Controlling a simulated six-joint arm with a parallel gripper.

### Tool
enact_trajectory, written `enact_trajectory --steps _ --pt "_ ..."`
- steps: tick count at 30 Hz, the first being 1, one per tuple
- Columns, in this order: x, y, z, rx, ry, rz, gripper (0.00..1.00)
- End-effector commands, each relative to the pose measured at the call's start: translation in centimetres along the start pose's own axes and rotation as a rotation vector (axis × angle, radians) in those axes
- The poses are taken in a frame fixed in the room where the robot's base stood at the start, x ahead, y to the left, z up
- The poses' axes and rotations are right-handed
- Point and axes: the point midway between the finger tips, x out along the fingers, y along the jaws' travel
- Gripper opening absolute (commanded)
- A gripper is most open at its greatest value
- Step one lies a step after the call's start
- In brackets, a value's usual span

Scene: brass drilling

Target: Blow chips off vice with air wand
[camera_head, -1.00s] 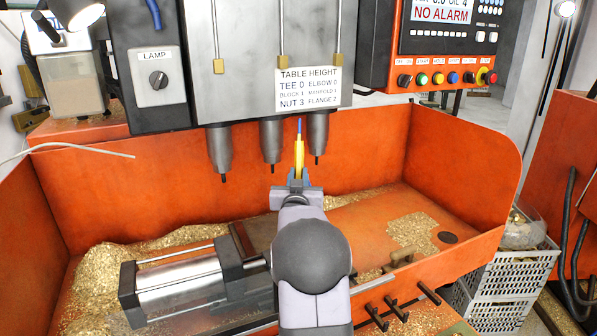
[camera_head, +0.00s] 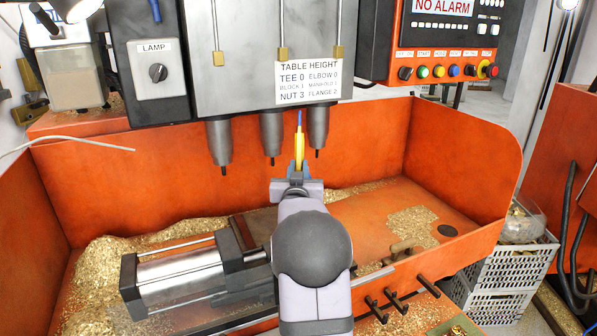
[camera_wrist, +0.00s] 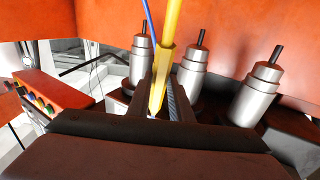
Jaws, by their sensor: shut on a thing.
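My gripper (camera_head: 297,176) is shut on the yellow air wand (camera_head: 299,150), which has a blue hose at its upper end. The wand stands roughly upright in the head view, in front of the drill spindles and the orange back wall. The wand also shows between my fingers in the wrist view (camera_wrist: 168,50). The vice (camera_head: 180,275), with a silver cylinder and dark end blocks, lies low at left, apart from the wand. My arm hides its right side. Brass chips (camera_head: 105,265) are heaped left of and behind the vice.
Three drill spindles (camera_head: 271,138) hang close around the wand; they also show in the wrist view (camera_wrist: 195,75). More chips (camera_head: 412,228) lie on the orange tray at right. A wooden-handled tool (camera_head: 402,248) lies near the tray's front edge. Grey crates (camera_head: 500,280) stand outside at right.

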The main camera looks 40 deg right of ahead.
Motion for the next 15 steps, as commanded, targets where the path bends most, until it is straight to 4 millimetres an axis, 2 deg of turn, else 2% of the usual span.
enact_trajectory --steps 1,9,15 --pt "0.0 0.0 -0.9 0.000 0.004 0.000 0.00" --pt "0.1 0.0 -3.4 0.000 0.004 0.000 0.00" --pt "0.1 0.0 -4.5 0.000 0.003 0.000 0.00"
